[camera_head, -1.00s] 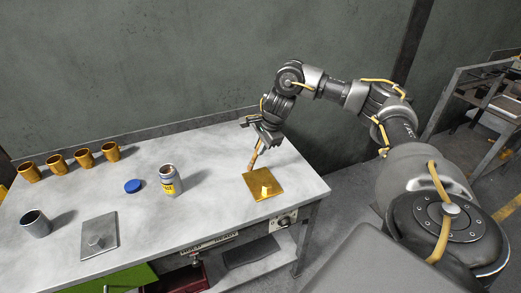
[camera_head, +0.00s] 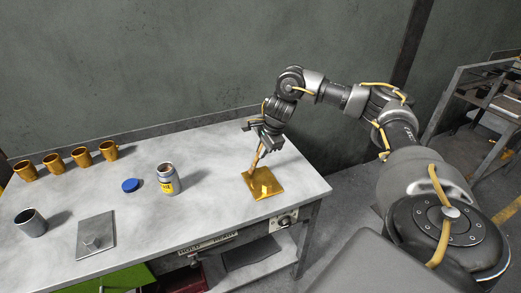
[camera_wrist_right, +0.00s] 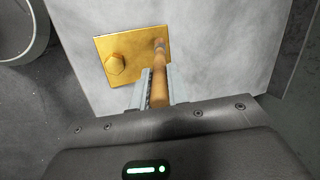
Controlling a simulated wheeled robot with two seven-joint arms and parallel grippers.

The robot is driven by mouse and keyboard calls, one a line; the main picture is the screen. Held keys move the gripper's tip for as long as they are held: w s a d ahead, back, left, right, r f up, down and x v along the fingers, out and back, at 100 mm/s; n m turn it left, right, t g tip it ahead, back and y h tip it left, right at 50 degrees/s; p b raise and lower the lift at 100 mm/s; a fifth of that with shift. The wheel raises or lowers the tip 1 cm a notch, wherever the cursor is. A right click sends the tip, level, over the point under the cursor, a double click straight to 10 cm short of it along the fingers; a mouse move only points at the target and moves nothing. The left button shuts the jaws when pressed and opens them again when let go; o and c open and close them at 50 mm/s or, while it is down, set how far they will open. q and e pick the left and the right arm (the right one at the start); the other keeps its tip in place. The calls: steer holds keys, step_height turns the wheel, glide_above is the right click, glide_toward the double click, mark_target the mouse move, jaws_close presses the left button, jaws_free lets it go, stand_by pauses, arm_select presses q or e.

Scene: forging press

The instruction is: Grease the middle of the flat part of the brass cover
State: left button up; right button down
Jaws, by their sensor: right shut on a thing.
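The brass cover (camera_head: 271,193) is a flat square plate with a raised knob, lying near the right end of the table. It also shows in the right wrist view (camera_wrist_right: 138,44), with its knob (camera_wrist_right: 115,64) left of the brush. My right gripper (camera_head: 262,139) is shut on the wooden handle of a brush (camera_wrist_right: 159,88), above the cover's back left part. The brush tip is at the flat part beside the knob; I cannot tell whether it touches. A grey jar with a yellow label (camera_head: 167,182) stands open to the left. My left gripper is not in view.
A blue lid (camera_head: 131,185) lies left of the jar. Several brass mugs (camera_head: 81,157) stand along the back left. The table between jar and cover is clear.

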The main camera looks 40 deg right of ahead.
steer(key=shift+f+b, duration=0.35)
steer(key=shift+f, duration=0.1)
stand_by(0.6)
steer(key=shift+s, duration=0.15)
steer(key=shift+s+a+r, duration=0.1)
steer(key=shift+s+a, duration=0.05)
steer(key=shift+s, duration=0.15)
steer(key=shift+w+d, duration=0.25)
steer(key=shift+w, duration=0.65)
steer(key=shift+s, duration=0.1)
steer(key=shift+s+a, duration=0.25)
steer(key=shift+s, duration=0.6)
steer(key=shift+w, duration=0.1)
